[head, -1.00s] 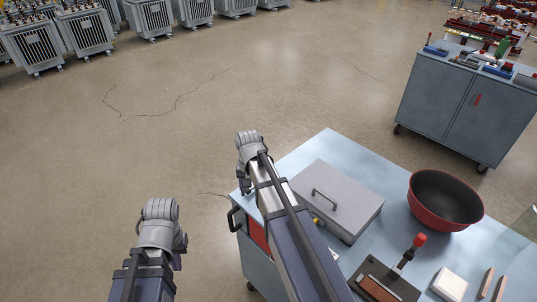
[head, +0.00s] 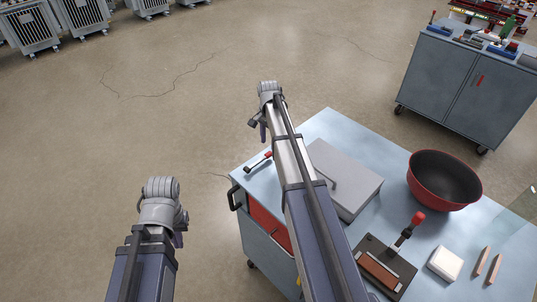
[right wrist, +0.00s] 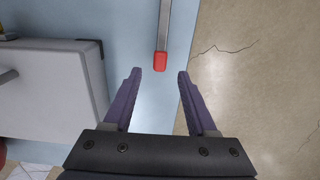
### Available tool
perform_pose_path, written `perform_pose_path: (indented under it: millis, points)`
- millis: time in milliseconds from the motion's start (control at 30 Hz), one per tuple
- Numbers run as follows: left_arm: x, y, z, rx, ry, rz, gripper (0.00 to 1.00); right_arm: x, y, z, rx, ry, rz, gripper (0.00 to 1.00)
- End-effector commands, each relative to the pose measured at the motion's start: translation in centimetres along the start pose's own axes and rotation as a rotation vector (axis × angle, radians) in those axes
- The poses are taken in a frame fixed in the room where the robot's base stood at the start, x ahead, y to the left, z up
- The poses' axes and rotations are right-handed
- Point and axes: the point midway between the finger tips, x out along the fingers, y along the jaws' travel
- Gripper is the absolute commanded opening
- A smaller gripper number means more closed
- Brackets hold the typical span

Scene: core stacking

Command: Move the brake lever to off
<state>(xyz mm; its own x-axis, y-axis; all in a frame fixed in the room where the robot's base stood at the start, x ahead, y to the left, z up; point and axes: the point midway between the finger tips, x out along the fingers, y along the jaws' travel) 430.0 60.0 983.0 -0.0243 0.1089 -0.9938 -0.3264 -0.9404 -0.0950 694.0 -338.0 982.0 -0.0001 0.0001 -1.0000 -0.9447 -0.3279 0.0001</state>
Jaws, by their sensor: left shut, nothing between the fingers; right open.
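A bar lever with a red grip (head: 260,160) lies near the far left edge of the blue table. In the right wrist view its red end (right wrist: 160,62) lies ahead of the fingertips, between their lines and not touched. My right gripper (head: 263,128) is open and empty over the table's left edge. In the right wrist view its two purple fingers (right wrist: 160,72) stand apart. A second lever with a red knob (head: 417,218) stands tilted on a dark base with a brown plate. Which is the brake lever I cannot tell. My left gripper (head: 179,240) is shut and empty, mostly hidden by its wrist, left of the table.
A grey lidded box (head: 345,170) with a handle stands beside my right arm. A red and black bowl (head: 445,182), a white block (head: 445,262) and two brown strips (head: 488,262) are to the right. A second cabinet (head: 465,90) stands behind. Floor is free at left.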

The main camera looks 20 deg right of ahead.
Motion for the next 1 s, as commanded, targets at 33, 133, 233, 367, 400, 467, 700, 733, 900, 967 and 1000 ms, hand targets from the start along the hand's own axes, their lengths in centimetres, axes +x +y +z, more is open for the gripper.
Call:
perform_pose_path:
  millis: [33, 133, 233, 367, 400, 467, 700, 733, 900, 967, 1000]
  points:
    - [1.3, 0.1, -0.1, 0.000, 0.000, 0.000, 0.00, 1.3, 0.0, 0.0, -0.001, 0.000, 0.000, 0.57]
    - [2.7, 0.3, -0.2, 0.000, 0.000, 0.000, 0.00, 2.7, 0.0, 0.0, -0.001, 0.000, 0.000, 0.57]
    - [4.0, 0.4, -0.2, -0.001, 0.000, 0.000, 0.00, 4.0, 0.0, 0.0, -0.001, 0.000, 0.000, 0.57]
    - [5.1, 0.5, -0.3, -0.001, 0.000, 0.000, 0.00, 5.2, 0.0, 0.0, -0.001, 0.000, 0.000, 0.57]
    - [5.3, 0.5, -0.3, -0.001, 0.000, 0.000, 0.00, 5.4, 0.0, 0.0, -0.001, 0.000, 0.000, 0.57]
    - [5.5, 0.5, -0.3, -0.001, 0.000, 0.000, 0.00, 5.5, 0.0, 0.0, -0.001, 0.000, 0.000, 0.57]
    - [5.4, 0.5, -0.3, 0.000, 0.000, 0.000, 0.00, 5.4, 0.0, 0.0, -0.001, 0.000, 0.000, 0.57]
    - [5.4, 0.5, -0.3, 0.000, 0.000, 0.000, 0.00, 5.4, 0.0, 0.0, -0.001, 0.000, 0.000, 0.57]
    - [5.4, 0.5, -0.3, 0.000, 0.000, 0.000, 0.00, 5.4, 0.0, 0.0, -0.001, 0.000, 0.000, 0.40]
    - [5.4, 0.5, -0.3, 0.000, 0.000, 0.000, 0.00, 5.4, 0.0, 0.0, -0.001, 0.000, 0.000, 0.33]
    - [5.4, 0.5, -0.3, 0.000, 0.000, 0.000, 0.00, 5.4, 0.0, 0.0, -0.001, 0.000, 0.000, 0.28]
